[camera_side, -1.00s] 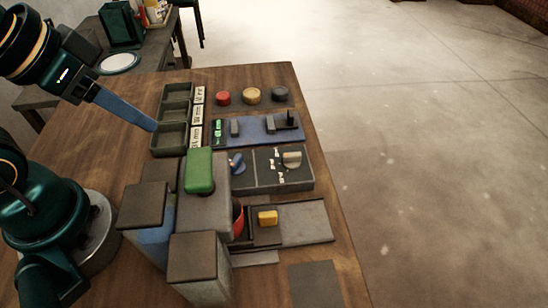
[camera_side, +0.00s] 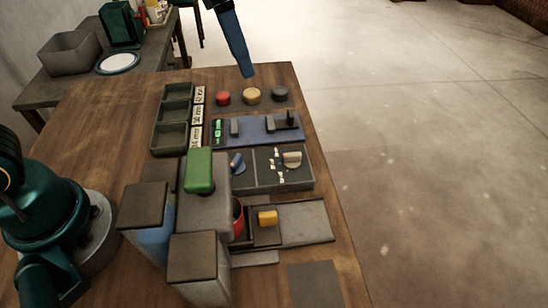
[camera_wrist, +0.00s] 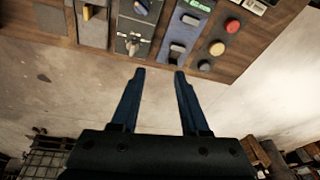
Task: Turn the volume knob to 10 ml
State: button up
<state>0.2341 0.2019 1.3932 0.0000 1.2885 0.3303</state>
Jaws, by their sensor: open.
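A dark panel (camera_side: 262,184) on the table bears a beige knob (camera_side: 292,158) with small white marks beside it and a blue knob (camera_side: 237,163) to its left. The marks are too small to read, so I cannot tell which knob sets volume. In the wrist view the beige knob (camera_wrist: 133,41) is ahead of the fingertips, and the blue knob (camera_wrist: 142,8) is near the top edge. My gripper (camera_wrist: 159,73) is open and empty, its fingers apart over pale floor. In the side view my gripper (camera_side: 248,73) hangs high near the far buttons, clear of the knobs.
Red (camera_side: 223,97), yellow (camera_side: 251,95) and dark (camera_side: 280,93) buttons stand at the far end. A blue slider panel (camera_side: 258,129) lies before them. Tall blocks, one with a green top (camera_side: 200,170), crowd the left of the knob panel. Open floor lies to the right.

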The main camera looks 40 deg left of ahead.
jog(key=w+d+f+m+g, duration=0.2)
jog(key=w+d+f, duration=0.1)
jog(key=d+f, duration=0.25)
jog(key=g, duration=0.1)
send_over(288, 154)
jog(key=shift+m+y, duration=0.3)
notch_tip(288, 154, down, 6)
jog(key=shift+f, duration=2.6)
jog(key=shift+c, duration=0.3)
grip_shut()
